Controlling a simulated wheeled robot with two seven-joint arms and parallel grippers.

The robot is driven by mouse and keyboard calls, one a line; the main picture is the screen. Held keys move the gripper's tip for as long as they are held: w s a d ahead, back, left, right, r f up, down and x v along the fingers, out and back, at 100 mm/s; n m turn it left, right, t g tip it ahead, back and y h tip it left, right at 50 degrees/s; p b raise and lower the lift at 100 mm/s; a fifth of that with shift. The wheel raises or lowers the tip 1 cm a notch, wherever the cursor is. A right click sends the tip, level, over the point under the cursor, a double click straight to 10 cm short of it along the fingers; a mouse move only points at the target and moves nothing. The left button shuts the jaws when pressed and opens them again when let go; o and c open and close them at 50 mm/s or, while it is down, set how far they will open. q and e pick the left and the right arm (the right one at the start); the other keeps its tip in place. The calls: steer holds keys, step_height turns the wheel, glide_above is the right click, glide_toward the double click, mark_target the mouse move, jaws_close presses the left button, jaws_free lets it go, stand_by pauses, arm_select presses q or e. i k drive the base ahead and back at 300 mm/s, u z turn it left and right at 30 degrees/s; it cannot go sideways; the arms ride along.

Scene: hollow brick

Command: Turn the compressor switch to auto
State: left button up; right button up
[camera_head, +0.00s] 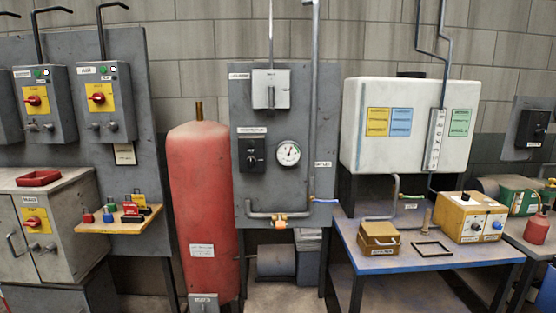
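A black rotary switch box (252,155) is mounted on the grey upright panel (300,200) in the middle of the head view, beside a round gauge (288,153). It appears to be the compressor switch. A small label sits above it, but its lettering is too small to read surely. A knob shows on its front; which marked position it points to cannot be told. A light grey switch box (271,89) with a lever is higher on the same panel. Neither of my grippers is in view, and nothing covers the black switch.
A red tank (203,210) stands left of the panel. Grey boxes with red switches (102,99) are further left, above a wooden shelf (120,224) with padlocks. A blue-edged table (430,257) with a yellow box (470,217) stands right. The front of the switch is unobstructed.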

mark_target(251, 160)
steer(key=k, duration=0.65)
steer(key=z, duration=0.6)
steer(key=i, duration=1.65)
steer(key=z, duration=0.05)
